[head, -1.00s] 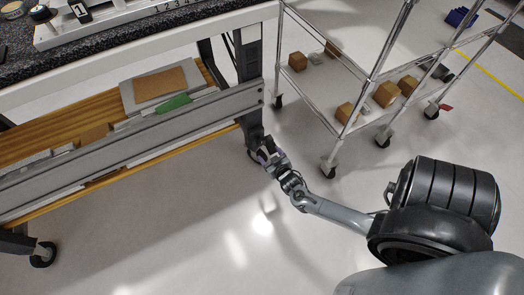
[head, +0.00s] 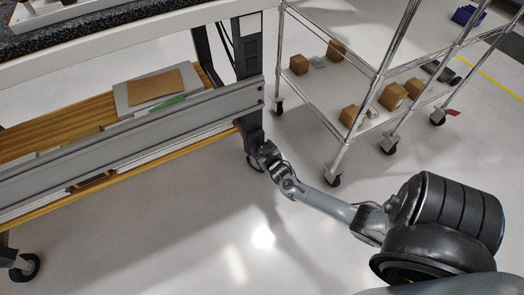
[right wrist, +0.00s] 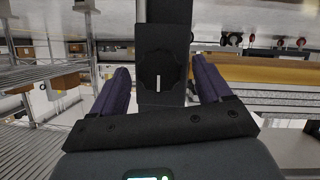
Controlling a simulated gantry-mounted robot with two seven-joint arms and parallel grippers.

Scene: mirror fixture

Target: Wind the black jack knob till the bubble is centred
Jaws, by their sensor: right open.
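My right gripper (head: 264,152) is low beside the foot of the bench leg (head: 250,98), near its caster. In the right wrist view its two purple fingers (right wrist: 162,72) stand wide apart, with nothing held between them. Beyond the fingers is a black plate on a dark upright. A round black face with a white upright mark (right wrist: 158,84) shows on it, between the fingers in the picture. It may be the black jack knob; I cannot tell for certain. No bubble can be made out in either view. My left gripper is not in view.
The workbench (head: 130,38) has a dark speckled top and a lower wooden shelf (head: 60,134) with a grey board, a brown sheet and a green item. A wire-frame cart (head: 333,105) with brown boxes stands to the right of the leg. Open floor lies in front.

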